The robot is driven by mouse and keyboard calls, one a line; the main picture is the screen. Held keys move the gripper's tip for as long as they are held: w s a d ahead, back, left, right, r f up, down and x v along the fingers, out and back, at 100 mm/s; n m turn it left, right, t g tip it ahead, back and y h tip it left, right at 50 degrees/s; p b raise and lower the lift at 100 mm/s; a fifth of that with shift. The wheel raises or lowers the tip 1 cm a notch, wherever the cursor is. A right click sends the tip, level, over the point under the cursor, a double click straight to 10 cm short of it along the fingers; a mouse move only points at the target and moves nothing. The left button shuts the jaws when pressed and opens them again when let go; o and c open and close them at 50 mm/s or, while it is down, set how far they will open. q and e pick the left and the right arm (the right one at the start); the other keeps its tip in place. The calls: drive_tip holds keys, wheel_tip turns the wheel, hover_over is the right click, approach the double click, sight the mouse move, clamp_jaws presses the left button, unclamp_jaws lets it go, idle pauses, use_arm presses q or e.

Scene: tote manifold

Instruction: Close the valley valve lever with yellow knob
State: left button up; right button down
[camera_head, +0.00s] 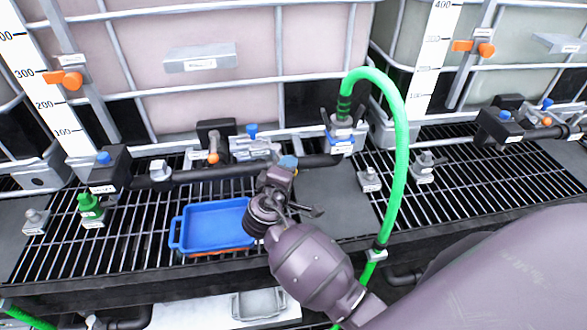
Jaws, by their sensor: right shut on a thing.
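My right gripper (281,173) reaches in from the lower right to the black pipe in front of the left tank. It is shut on the valve lever, which it mostly hides. A small blue and yellowish piece (289,162) shows just beyond the fingertips; I cannot tell if it is the knob. How far the lever is turned cannot be told. My left gripper is not in view.
A blue tray (215,226) lies on the grating left of my gripper. A green hose (403,150) arches down on the right from a coupling (341,130). Other valves with blue and orange knobs (505,114) (213,157) line the pipes. Caged tanks stand behind.

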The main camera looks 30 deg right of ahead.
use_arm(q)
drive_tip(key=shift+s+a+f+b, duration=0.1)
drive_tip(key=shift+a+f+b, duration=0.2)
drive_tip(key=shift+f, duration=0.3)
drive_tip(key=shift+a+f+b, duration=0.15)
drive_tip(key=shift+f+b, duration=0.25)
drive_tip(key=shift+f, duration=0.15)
use_arm(e)
drive_tip(key=a+m+g+h, duration=0.1)
drive_tip(key=g, duration=0.1)
drive_tip(key=a+m+g+h, duration=0.1)
drive_tip(key=m+g, duration=0.1)
drive_tip(key=shift+w+a+m+h, duration=0.25)
drive_tip(key=shift+w+m+h, duration=0.05)
drive_tip(key=shift+w+h, duration=0.1)
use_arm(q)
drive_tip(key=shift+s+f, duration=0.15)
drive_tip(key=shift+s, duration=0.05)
use_arm(e)
drive_tip(key=shift+g, duration=0.3)
drive_tip(key=c, duration=1.1)
unclamp_jaws()
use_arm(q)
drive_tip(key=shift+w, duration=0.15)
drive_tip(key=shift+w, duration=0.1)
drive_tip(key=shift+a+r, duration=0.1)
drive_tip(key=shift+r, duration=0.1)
